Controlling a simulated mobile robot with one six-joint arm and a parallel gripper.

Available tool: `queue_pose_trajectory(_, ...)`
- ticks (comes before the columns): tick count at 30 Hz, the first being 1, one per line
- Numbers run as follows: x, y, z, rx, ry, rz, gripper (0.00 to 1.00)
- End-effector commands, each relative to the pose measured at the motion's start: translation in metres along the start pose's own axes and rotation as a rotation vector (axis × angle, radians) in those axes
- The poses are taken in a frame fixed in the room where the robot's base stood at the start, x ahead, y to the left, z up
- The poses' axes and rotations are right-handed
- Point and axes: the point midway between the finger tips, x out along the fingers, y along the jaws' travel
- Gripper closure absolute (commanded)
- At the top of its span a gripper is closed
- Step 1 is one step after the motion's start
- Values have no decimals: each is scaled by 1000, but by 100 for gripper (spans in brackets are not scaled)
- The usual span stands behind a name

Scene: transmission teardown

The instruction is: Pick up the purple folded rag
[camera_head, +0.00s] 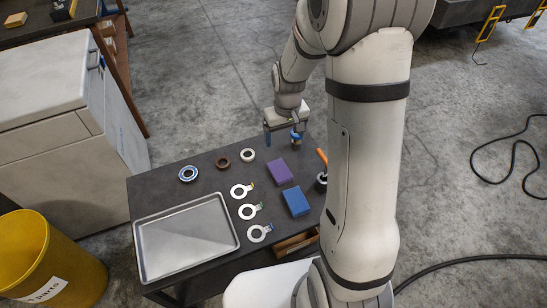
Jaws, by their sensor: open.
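The purple folded rag (280,172) lies flat on the dark table, right of its middle. My gripper (282,141) is open and empty, fingers pointing down. In the picture it is just above the rag, over the table's far edge. It does not touch the rag. How high it is above the table cannot be told exactly. The whole top of the rag is in view.
A blue folded rag (296,202) lies just below the purple one. Tagged rings (249,211) lie left of the rags; more rings (222,162) lie farther back. A metal tray (186,278) fills the left front. An orange-handled tool (322,157) stands at right.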

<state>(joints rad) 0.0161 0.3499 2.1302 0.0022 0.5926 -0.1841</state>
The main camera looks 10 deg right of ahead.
Motion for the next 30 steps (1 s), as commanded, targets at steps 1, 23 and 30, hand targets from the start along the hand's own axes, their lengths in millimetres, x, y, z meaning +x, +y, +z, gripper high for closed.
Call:
queue_pose_trajectory(1,31,1,-7,-11,-19,-3,16)
queue_pose_trajectory(23,188,5,-32,-68,-69,-14,16)
queue_pose_trajectory(30,224,7,-31,-68,-71,-14,16)
